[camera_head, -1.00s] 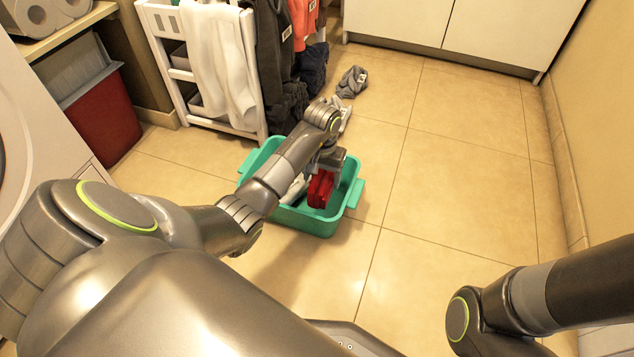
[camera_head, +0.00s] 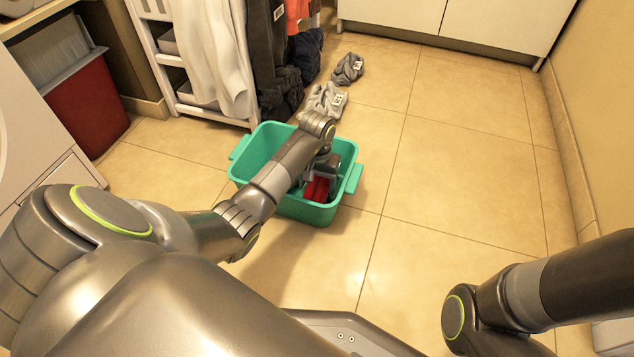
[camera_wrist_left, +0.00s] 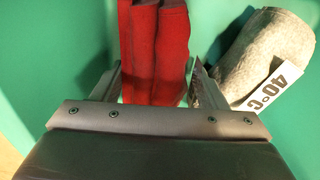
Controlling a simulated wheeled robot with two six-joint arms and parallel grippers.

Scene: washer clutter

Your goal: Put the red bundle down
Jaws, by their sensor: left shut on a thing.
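The red bundle (camera_head: 318,188) is inside the teal basket (camera_head: 272,143), low between its walls. In the left wrist view the red bundle (camera_wrist_left: 154,50) sits between the two fingers of my left gripper (camera_wrist_left: 155,85). In the head view my left gripper (camera_head: 322,172) reaches down into the basket and is shut on the bundle. Whether the bundle touches the basket floor is hidden. A grey rolled cloth (camera_wrist_left: 268,52) with a "40°C" tag lies in the basket beside the bundle. My right gripper is out of view; only part of my right arm shows.
Grey cloths lie on the floor behind the basket, one near (camera_head: 326,99) and one farther (camera_head: 348,68). A white rack (camera_head: 165,60) with hanging clothes stands at the back left. A red bin (camera_head: 88,118) is at far left. Floor to the right is clear.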

